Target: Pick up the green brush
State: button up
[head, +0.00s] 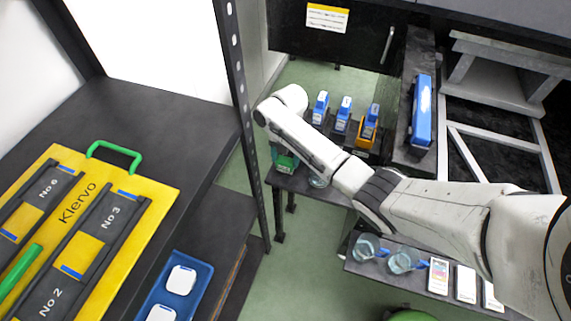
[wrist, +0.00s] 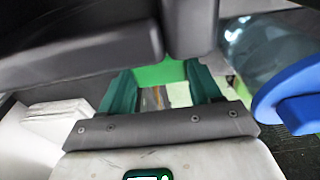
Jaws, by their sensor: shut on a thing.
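My gripper shows in the wrist view (wrist: 163,40) as dark grey jaws close to the camera, closed together at the top. A bright green piece (wrist: 160,72) lies just below the jaw tips; I cannot tell its full shape or whether it is the brush. Teal supports (wrist: 118,95) and a grey strip with screws (wrist: 160,127) frame it, above a white body with a small green display. In the head view, my arm reaches over the low dark table and a green item (head: 284,160) shows beneath its end; my fingertips are hidden there.
Blue units (head: 321,107) and an orange unit (head: 369,125) stand right of my arm's end. A yellow case (head: 150,192) with a green handle (head: 115,153) lies on the left table. A dark post (head: 240,85) rises between. Clear round vessels (head: 405,260) stand below my arm.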

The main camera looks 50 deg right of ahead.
aim_at(286, 160)
jog(key=shift+c, duration=0.7)
jog(key=shift+r, duration=0.15)
notch_tip(286, 160, up, 10)
jog(key=shift+p, duration=0.4)
jog(key=o, duration=0.5)
jog(key=c, duration=0.4)
